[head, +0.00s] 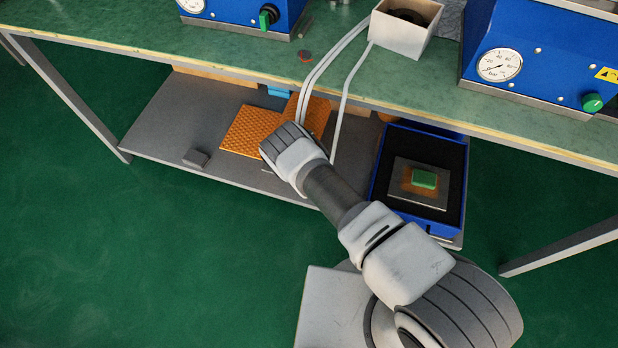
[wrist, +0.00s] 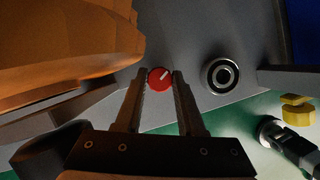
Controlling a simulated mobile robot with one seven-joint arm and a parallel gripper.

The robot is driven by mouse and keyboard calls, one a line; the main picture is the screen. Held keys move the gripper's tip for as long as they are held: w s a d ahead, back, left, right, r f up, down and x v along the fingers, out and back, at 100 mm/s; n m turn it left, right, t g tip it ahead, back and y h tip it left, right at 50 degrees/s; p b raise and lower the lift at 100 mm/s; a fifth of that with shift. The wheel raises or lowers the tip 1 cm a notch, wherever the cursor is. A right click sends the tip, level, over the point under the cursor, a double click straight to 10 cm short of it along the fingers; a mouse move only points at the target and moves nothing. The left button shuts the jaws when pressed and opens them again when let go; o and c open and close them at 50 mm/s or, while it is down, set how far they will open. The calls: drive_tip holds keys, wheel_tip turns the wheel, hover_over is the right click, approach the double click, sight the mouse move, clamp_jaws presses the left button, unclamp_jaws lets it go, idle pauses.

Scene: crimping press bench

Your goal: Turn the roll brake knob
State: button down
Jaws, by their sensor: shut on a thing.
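The roll brake knob, a small red round knob (wrist: 160,84) with a white pointer line, sits on a grey surface in the wrist view. The pointer slants up to the right. My gripper (wrist: 160,74) has one finger on each side of the knob and is shut on it. In the head view my wrist reaches the lower shelf beside orange textured sheets (head: 253,131); my fingers and the knob are hidden there.
A large orange shape (wrist: 60,40) fills the wrist view's upper left, close to my left finger. A black ringed round part (wrist: 220,76) lies to the right, with a yellow part (wrist: 297,111) beyond. A blue tray (head: 377,192) stands right of my arm; pale cables (head: 341,110) hang nearby.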

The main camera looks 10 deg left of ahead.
drive_tip(key=shift+w, duration=0.15)
drive_tip(key=c, duration=0.5)
unclamp_jaws()
drive_tip(key=p+v, duration=0.7)
drive_tip(key=v, duration=1)
drive_tip(key=shift+a+r, duration=0.1)
drive_tip(key=shift+r, duration=0.05)
